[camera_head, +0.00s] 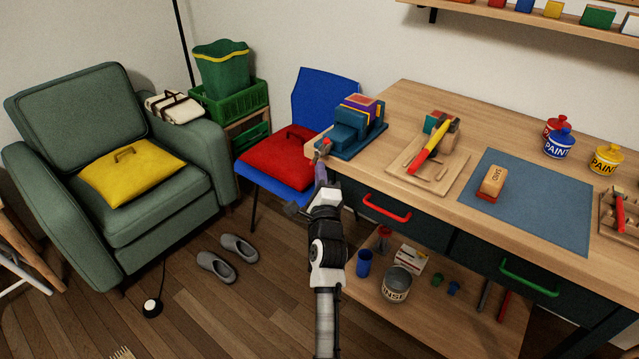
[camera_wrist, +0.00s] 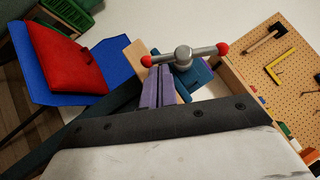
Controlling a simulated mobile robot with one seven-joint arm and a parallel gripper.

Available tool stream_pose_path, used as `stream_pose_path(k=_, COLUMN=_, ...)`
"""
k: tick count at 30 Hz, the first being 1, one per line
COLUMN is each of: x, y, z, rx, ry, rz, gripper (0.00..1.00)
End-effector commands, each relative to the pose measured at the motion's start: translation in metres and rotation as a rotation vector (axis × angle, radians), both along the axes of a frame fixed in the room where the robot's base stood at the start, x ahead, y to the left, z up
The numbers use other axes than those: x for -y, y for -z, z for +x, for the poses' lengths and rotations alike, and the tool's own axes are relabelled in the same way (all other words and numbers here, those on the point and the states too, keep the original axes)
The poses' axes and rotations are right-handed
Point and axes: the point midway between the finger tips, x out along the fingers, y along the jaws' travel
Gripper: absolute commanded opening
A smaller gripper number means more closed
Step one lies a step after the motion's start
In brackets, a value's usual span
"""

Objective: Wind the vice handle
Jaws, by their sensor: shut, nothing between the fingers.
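The blue vice (camera_head: 352,128) is fixed at the left end of the workbench (camera_head: 400,105), with a block in striped colours in it. Its handle (camera_head: 326,146) points out from the bench end. In the wrist view the handle (camera_wrist: 203,52) is a grey bar through a round hub, with a red ball at each end, lying nearly level. My gripper (camera_head: 321,170) has purple fingers, shut and empty. In the wrist view my gripper (camera_wrist: 161,72) has its tips just below the left half of the bar, near the left ball. Whether they touch it I cannot tell.
A blue chair (camera_head: 318,92) with a red cushion (camera_head: 277,158) stands close left of the vice. Drawers with a red handle (camera_head: 386,208) and a lower shelf (camera_head: 450,317) lie right of my arm.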

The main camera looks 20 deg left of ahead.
Motion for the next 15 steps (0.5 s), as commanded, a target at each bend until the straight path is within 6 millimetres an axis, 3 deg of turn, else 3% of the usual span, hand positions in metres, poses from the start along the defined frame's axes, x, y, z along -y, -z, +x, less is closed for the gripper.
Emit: stream_pose_path(k=15, x=-0.012, y=0.008, z=0.012, rx=0.128, ry=-0.004, rz=0.351, gripper=0.0)
